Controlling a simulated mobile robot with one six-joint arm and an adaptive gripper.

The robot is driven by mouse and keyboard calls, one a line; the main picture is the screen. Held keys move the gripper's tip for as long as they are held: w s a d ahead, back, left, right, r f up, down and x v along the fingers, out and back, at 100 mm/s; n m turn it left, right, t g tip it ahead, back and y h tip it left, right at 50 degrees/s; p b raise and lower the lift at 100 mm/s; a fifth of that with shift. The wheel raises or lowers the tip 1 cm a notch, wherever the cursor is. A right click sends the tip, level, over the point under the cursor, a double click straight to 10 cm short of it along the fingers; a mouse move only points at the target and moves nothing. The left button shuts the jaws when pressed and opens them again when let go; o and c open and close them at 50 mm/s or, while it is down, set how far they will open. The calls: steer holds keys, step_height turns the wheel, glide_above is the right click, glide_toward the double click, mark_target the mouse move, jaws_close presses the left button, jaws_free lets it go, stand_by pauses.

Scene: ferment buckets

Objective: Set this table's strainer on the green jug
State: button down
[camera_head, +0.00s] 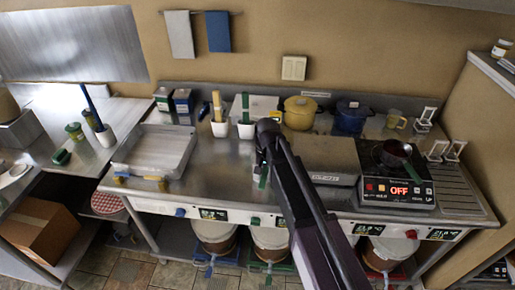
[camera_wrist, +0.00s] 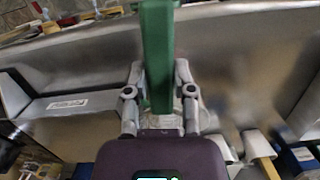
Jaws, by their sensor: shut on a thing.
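My gripper (camera_head: 264,172) is over the middle of the steel counter in the head view. In the wrist view my gripper (camera_wrist: 160,85) is shut on a green bar-shaped piece (camera_wrist: 157,50), with a finger on each side. The green piece (camera_head: 263,181) shows as a small strip below the gripper in the head view; its far end is out of the wrist view. I cannot tell whether it belongs to the strainer. No strainer or green jug can be made out for sure. A small green container (camera_head: 75,131) stands on the left table.
The steel counter (camera_head: 225,170) is bare left of my gripper. Around it are a tray (camera_head: 150,155), white crocks (camera_head: 220,128) with tools, a yellow pot (camera_head: 299,114), a blue pot (camera_head: 350,118) and a hob (camera_head: 398,192) with a pan. Buckets (camera_head: 270,240) stand below.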

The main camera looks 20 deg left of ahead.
steer(key=w+a+r+p, duration=0.2)
steer(key=w+a+r, duration=0.2)
steer(key=shift+w+g+p, duration=0.35)
steer(key=shift+g, duration=0.05)
steer(key=shift+a+f, duration=0.1)
steer(key=shift+f, duration=0.2)
steer(key=w+b+x, duration=0.1)
steer(key=b+x, duration=0.6)
steer(key=b, duration=0.1)
steer(key=shift+w+f, duration=0.25)
steer(key=shift+f, duration=0.1)
steer(key=shift+f, duration=0.15)
stand_by(1.5)
stand_by(0.3)
steer(key=shift+c, duration=1.9)
jaws_free()
